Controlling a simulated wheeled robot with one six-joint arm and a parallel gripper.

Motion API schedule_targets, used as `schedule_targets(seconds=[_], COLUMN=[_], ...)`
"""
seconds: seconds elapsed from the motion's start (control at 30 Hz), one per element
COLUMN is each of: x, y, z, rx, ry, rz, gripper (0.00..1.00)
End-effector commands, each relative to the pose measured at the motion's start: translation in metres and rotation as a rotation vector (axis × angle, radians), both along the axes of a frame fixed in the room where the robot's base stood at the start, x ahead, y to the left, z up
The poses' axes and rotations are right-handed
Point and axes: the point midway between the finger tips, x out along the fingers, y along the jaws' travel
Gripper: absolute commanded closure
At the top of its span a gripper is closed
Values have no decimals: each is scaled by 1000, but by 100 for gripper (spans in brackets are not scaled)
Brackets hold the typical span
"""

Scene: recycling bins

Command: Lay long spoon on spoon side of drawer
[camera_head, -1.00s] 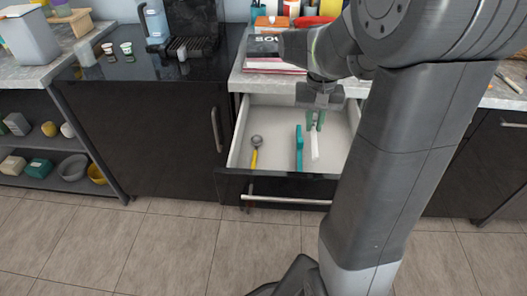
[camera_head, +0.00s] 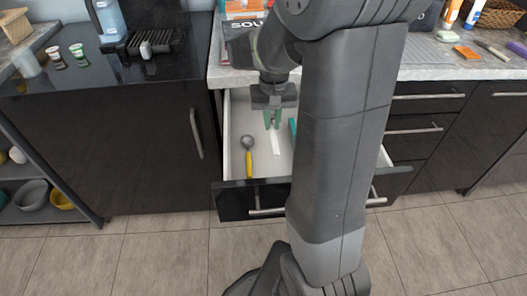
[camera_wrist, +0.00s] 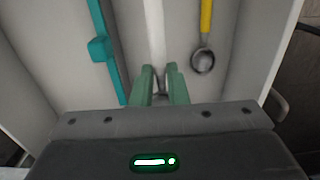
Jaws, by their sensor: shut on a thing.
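The drawer (camera_head: 262,168) is pulled open below the counter. My gripper (camera_head: 272,127) is over it, its green fingers shut on the long spoon, whose white handle (camera_head: 276,146) extends toward the drawer front. In the wrist view the handle (camera_wrist: 154,35) runs away from the fingers, with a small metallic part between them. A yellow-handled spoon (camera_head: 248,160) with a metal bowl lies in the drawer, left of the held spoon. A teal bar (camera_head: 292,127) is to its right, partly hidden by my arm. Whether the held spoon touches the drawer floor is unclear.
A black cabinet with a grill (camera_head: 163,42) on top stands left of the drawer. A book (camera_head: 243,32) lies on the counter behind my gripper. Several closed drawers are at the right. The floor in front is clear.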

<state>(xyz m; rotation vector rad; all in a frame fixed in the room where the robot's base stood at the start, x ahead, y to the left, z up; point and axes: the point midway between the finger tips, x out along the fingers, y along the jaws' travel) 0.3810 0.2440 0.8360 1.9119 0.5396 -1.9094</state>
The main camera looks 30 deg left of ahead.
Motion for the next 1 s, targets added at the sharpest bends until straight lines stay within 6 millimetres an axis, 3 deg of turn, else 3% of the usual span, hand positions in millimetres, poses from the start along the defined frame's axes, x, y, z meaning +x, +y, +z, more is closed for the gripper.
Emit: schedule_targets(seconds=[0.13, 0.37, 0.6, 0.97, 1.0], x=[0, 0, 0, 0, 0], y=[-1, 0, -1, 0, 0], z=[-32, -51, -82, -86, -86], rx=[-3, -2, -2, -1, -1], ry=[3, 1, 2, 1, 1], rz=[0, 0, 0, 0, 0], gripper=[100, 100, 100, 100, 82])
